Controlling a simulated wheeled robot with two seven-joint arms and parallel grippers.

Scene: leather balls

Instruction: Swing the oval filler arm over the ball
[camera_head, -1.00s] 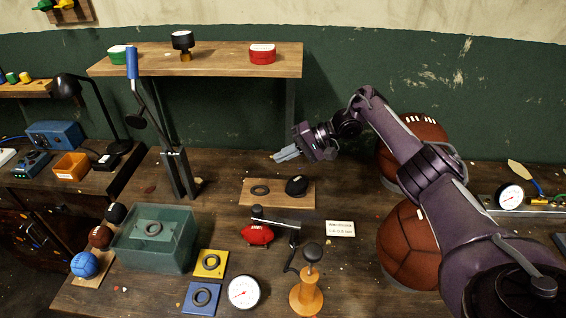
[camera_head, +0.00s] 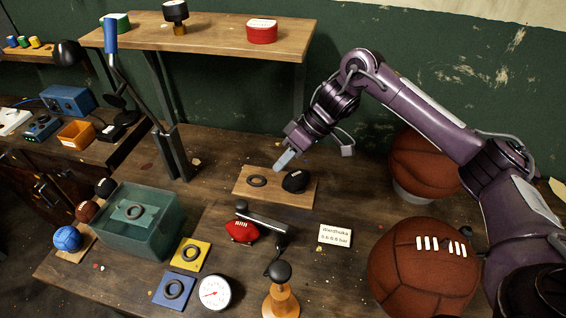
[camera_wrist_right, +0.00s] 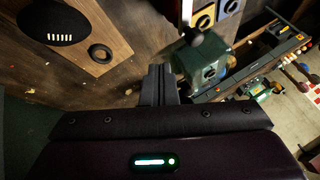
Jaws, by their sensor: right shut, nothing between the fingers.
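A small red oval ball (camera_head: 242,231) with white lacing sits on the bench in the head view. A dark metal arm (camera_head: 264,222) with a black knob at its left end lies just behind and above the ball in the picture. I take it for the oval filler arm; I cannot tell whether its end is directly over the ball. My right gripper (camera_head: 286,160) is shut and empty. Its fingers point down near the back of a wooden board (camera_head: 243,188), away from the filler arm. The shut fingers also show in the right wrist view (camera_wrist_right: 160,86). My left gripper is out of view.
The board bears a black ring (camera_head: 257,181) and a black oval ball (camera_head: 295,181). Two big brown balls (camera_head: 424,262) stand at right. A shelf (camera_head: 210,38) overhangs behind.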

